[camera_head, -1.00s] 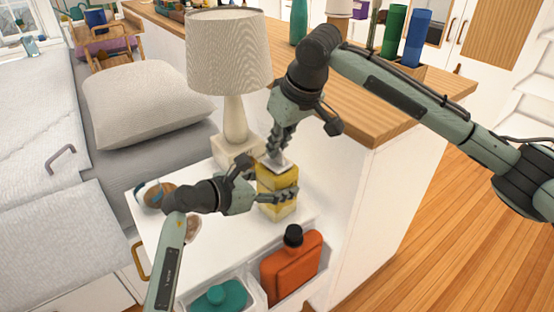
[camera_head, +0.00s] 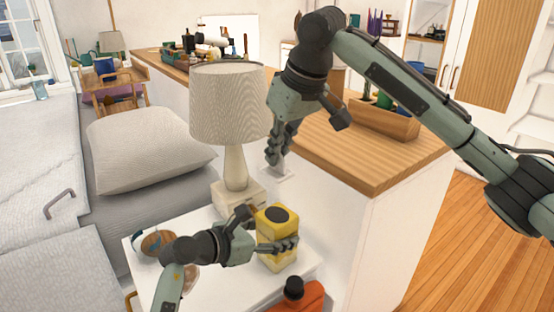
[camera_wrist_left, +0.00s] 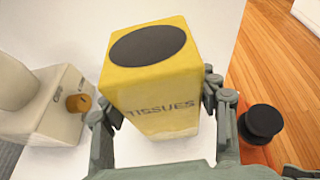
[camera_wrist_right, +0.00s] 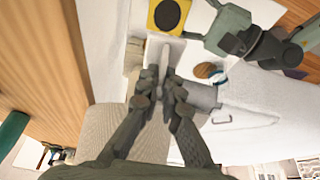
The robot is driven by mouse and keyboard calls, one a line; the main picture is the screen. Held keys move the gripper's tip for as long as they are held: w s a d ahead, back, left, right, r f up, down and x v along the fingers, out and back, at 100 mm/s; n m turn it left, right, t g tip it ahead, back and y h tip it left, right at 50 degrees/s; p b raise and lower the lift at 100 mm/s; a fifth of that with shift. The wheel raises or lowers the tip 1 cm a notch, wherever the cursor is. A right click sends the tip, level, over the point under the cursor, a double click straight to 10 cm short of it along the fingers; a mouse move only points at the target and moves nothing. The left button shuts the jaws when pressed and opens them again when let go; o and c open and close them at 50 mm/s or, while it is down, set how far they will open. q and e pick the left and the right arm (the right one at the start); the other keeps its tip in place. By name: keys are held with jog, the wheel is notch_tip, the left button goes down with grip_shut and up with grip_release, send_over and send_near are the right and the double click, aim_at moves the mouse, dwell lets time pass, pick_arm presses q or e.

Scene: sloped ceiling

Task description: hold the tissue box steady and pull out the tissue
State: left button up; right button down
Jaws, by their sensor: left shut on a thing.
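The yellow tissue box (camera_head: 277,258) stands upright on the white table. My left gripper (camera_head: 273,230) is shut around its sides. In the left wrist view, the box (camera_wrist_left: 158,88) shows the word TISSUES and a dark oval top with no tissue sticking out. My right gripper (camera_head: 277,155) is above and apart from the box, near the lamp, with its fingers pointing down. It is shut on a pale tissue (camera_head: 282,173), which hangs below the fingertips. The tissue also shows between the fingers in the right wrist view (camera_wrist_right: 164,60).
A lamp (camera_head: 230,105) stands close behind the box. An orange bottle (camera_head: 298,297) is in front of the box, and a round brown and white item (camera_head: 155,243) lies at left. A wooden-topped counter (camera_head: 370,155) is at right. The bed and pillow (camera_head: 148,118) are at left.

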pick_arm(q)
jog(key=o, duration=1.3)
jog(key=shift+o, duration=0.2)
jog(key=shift+a, duration=0.1)
